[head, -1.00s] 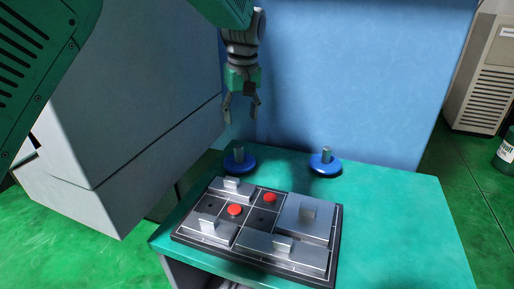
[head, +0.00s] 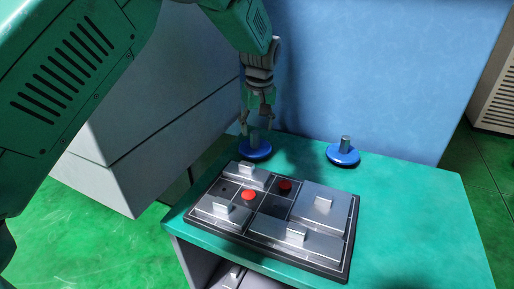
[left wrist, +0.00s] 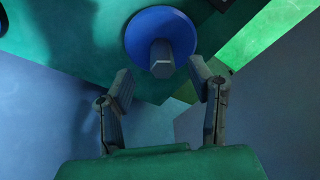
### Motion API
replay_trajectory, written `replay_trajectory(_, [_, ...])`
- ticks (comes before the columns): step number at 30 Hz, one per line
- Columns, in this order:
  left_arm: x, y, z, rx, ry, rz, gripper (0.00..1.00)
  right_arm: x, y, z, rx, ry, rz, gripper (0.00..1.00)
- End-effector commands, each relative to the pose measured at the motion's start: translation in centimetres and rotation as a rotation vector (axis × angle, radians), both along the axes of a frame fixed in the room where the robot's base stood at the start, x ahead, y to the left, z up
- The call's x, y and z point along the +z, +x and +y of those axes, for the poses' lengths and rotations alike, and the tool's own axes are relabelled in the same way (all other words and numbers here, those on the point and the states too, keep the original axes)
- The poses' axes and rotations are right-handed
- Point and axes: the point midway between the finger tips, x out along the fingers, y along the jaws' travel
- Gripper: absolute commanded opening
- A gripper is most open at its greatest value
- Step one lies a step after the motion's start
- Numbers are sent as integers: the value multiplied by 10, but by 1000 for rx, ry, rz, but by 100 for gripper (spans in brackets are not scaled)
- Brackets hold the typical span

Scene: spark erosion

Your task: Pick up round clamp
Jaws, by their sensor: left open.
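Two round clamps, each a blue disc with a grey upright post, stand on the green table top (head: 420,200). The left round clamp (head: 258,152) is near the table's back left edge. The right round clamp (head: 343,154) stands apart from it, further right. My left gripper (head: 256,128) is open, just above the left clamp's post in the head view. In the left wrist view, the blue disc (left wrist: 138,34) and its post lie ahead of the open, empty fingers (left wrist: 165,85). Whether the fingertips touch the post, I cannot tell. My right gripper is not in view.
A dark board (head: 343,262) with grey metal blocks and two red round pieces (head: 249,195) lies in front of the clamps. A blue panel (head: 390,70) rises behind the table. A grey cabinet (head: 150,150) stands at the left. The table's right side is clear.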

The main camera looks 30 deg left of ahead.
Motion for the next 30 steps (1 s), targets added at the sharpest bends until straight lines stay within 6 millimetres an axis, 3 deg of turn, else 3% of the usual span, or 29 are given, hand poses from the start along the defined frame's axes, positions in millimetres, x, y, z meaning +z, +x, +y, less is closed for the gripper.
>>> replay_trajectory(3, [-22, 2, 3, 1, 0, 4, 48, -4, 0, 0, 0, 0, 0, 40])
replay_trajectory(6, [-33, 3, 3, 0, 1, 3, 48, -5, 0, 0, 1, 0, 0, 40])
replay_trajectory(13, [-33, 3, 1, 0, 3, 0, 48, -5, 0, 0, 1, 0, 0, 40])
replay_trajectory(17, [-33, 3, 1, 0, 3, 0, 2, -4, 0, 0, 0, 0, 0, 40])
replay_trajectory(26, [-32, 4, 3, 0, 1, -2, 0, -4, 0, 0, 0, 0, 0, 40])
replay_trajectory(30, [-21, 4, 3, 1, 2, -5, 0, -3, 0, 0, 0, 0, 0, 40])
